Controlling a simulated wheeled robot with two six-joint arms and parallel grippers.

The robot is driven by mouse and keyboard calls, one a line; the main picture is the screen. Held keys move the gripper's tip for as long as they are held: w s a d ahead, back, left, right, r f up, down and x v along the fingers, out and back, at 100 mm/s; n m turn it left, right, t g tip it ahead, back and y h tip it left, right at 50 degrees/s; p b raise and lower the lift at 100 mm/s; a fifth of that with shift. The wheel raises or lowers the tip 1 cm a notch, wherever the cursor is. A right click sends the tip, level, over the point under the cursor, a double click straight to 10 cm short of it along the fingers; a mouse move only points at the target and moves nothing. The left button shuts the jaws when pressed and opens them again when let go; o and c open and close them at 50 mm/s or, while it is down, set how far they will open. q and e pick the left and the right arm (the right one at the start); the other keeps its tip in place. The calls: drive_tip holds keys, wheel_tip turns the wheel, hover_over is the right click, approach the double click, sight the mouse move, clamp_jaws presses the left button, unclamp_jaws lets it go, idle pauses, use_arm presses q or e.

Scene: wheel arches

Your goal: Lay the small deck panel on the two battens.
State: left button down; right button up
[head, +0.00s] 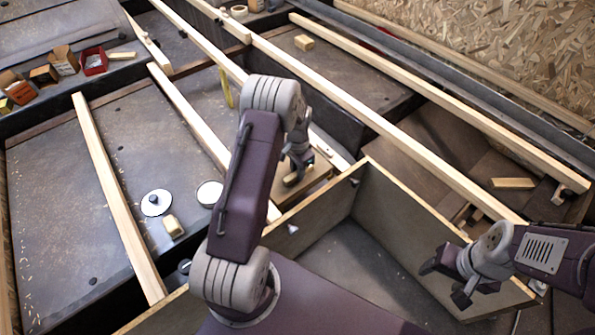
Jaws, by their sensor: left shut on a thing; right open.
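A small tan wooden panel (312,186) is in the middle of the head view, partly hidden by my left arm. My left gripper (297,172) is shut on it from above. The panel is at the near ends of two long pale battens, one on its left (187,112) and one on its right (190,35). I cannot tell whether it touches them. My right gripper (452,278) is open and empty at the lower right, over the open wooden box and well apart from the panel.
The open box (385,195) stands close in front. More pale battens lie at the left (115,205) and right (375,118). White discs (157,203) and a small wood block (173,227) lie on the dark floor. Small boxes (93,62) stand at the upper left.

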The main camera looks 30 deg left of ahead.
use_arm(q)
drive_tip(key=shift+r+p, duration=0.1)
drive_tip(key=shift+p, duration=0.25)
drive_tip(key=c, duration=1.2)
unclamp_jaws()
wheel_tip(320, 180, up, 8)
drive_tip(key=p, duration=0.4)
drive_tip(key=shift+r, duration=0.55)
